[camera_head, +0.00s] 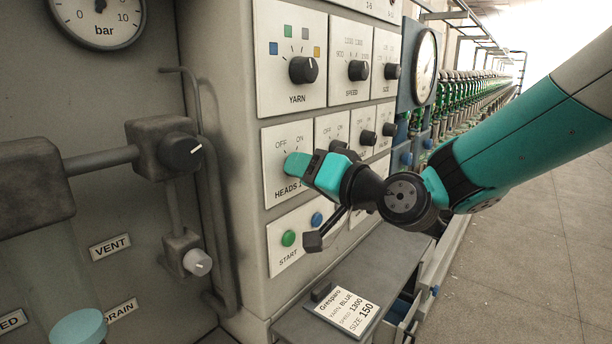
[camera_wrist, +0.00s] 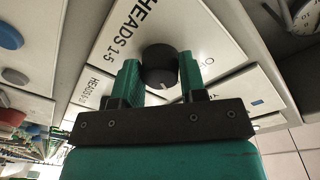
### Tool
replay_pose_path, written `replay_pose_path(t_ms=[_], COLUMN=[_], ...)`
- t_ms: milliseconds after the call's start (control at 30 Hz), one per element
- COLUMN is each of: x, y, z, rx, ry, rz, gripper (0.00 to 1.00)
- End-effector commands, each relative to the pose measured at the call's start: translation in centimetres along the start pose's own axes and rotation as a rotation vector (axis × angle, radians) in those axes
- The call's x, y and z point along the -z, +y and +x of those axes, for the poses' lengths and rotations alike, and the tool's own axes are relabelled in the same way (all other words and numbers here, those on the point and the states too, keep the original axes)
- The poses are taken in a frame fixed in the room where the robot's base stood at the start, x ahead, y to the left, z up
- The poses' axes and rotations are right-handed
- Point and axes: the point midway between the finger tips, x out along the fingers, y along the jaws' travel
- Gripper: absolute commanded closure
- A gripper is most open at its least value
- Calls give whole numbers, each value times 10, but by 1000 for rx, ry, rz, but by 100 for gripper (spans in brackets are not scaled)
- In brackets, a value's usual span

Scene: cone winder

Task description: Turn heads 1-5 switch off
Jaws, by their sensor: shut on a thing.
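The heads 1-5 switch is a round black knob (camera_wrist: 160,66) on a white plate (camera_wrist: 112,42) lettered HEADS 1-5. My gripper (camera_wrist: 160,72) has its two green fingers on either side of the knob and is shut on it. A pale mark on the knob points toward the bottom of the wrist view. One partly legible label shows to the right of the knob there; the other is hidden. In the head view, my gripper (camera_head: 294,165) covers the knob, and OFF and ON show above it on the plate (camera_head: 272,132).
The YARN knob (camera_head: 303,69) and SPEED knob (camera_head: 358,70) are above. More switches (camera_head: 368,138) are to the right. The green START button (camera_head: 288,238) is below, beside a blue button (camera_head: 316,219). A card (camera_head: 346,311) lies on the ledge. Open floor (camera_head: 535,240) is at right.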

Motion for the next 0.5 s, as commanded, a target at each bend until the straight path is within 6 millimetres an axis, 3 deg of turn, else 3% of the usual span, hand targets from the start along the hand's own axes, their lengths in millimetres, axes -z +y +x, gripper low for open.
replay_pose_path(t_ms=[500], x=[-8], y=[8], z=[-1], rx=[20], ry=[23], rz=[-411], gripper=[85])
